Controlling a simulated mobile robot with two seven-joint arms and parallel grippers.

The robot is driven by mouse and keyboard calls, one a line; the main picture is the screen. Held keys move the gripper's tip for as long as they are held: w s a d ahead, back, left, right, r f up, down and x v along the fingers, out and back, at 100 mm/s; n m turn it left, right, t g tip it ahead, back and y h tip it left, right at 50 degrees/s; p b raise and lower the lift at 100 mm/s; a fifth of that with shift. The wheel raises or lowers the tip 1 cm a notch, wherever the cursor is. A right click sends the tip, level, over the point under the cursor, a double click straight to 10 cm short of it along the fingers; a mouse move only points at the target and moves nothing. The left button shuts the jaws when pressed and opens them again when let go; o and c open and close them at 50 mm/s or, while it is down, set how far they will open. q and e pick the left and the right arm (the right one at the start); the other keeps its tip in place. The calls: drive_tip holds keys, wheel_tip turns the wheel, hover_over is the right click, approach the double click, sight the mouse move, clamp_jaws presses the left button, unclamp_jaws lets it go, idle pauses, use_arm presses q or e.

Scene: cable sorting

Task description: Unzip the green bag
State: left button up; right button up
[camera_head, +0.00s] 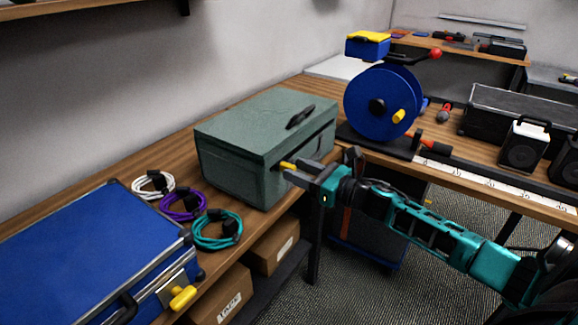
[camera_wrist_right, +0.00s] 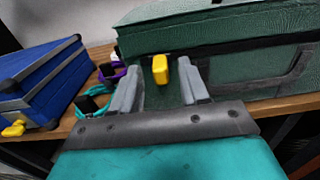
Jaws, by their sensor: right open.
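The green bag (camera_head: 240,140) is a box-shaped case standing upright on the wooden table, its lid down and a dark handle on top. A small yellow pull (camera_head: 287,165) sticks out at its front side; in the right wrist view the yellow pull (camera_wrist_right: 160,69) shows between the two fingers. My right gripper (camera_head: 292,172) is at the bag's front side; in the right wrist view (camera_wrist_right: 158,88) its grey fingers are apart on either side of the pull. I cannot tell whether they touch it. My left gripper is not in view.
A blue case (camera_head: 80,255) with a yellow latch lies at the left. White (camera_head: 153,185), purple (camera_head: 183,206) and teal (camera_head: 217,230) cable coils lie between it and the bag. A blue reel (camera_head: 382,103) stands right of the bag. Cardboard boxes (camera_head: 275,247) sit below the table.

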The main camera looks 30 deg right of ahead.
sight(295, 169)
drive_tip(key=shift+x, duration=1.7)
clamp_jaws()
